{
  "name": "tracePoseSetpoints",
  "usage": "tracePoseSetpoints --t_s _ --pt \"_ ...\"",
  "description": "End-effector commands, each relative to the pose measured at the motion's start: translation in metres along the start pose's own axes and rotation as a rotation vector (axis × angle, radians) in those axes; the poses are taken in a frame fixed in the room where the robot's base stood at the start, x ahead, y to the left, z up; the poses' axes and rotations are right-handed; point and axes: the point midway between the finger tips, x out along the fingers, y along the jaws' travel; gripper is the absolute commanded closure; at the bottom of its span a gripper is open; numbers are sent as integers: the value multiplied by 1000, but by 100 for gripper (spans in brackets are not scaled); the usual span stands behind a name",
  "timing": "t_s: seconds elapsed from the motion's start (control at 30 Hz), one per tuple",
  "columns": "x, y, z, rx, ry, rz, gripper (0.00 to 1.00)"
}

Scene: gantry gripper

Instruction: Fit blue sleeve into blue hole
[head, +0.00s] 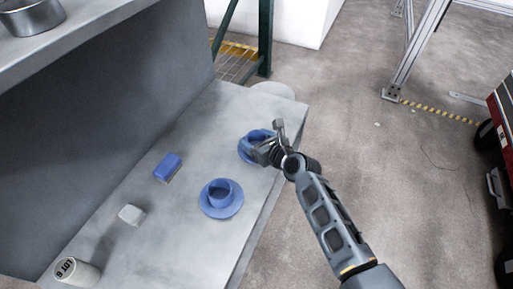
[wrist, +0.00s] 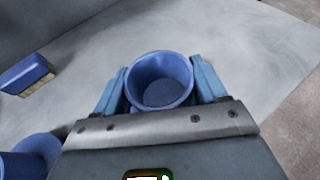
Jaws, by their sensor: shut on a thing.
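A blue sleeve (wrist: 160,66), round and open at the top, stands between the two fingers of my gripper (wrist: 160,88) in the wrist view. My gripper is shut on it. In the head view the sleeve (head: 258,135) is partly covered by my gripper (head: 263,149), and a blue rim shows below it. A second blue round piece (head: 221,207), a wide flange with an upright ring and an opening in its middle, rests on the grey bench nearer the front. Its edge also shows at the lower left of the wrist view (wrist: 32,158). Whether the held sleeve touches the bench is hidden.
A blue brush-like block (head: 168,167), a small white block (head: 131,215) and a white cylinder marked "LOT 6" (head: 77,272) lie on the grey bench (head: 190,245) to the left. A grey upright panel (head: 110,110) backs the bench. The bench's right edge is close to my gripper.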

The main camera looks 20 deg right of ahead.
Motion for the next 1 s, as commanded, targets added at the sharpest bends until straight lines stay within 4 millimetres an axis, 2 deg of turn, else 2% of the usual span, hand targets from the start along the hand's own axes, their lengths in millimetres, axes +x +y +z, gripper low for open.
tracePoseSetpoints --t_s 0.03,0.33,0.73,0.87,1.0 --pt "0 0 0 0 0 0 38" --pt "0 0 0 0 0 0 67" --pt "-3 0 8 -1 -2 0 67" --pt "-8 0 20 -2 -2 -1 67" --pt "-17 0 41 -2 -2 0 67"
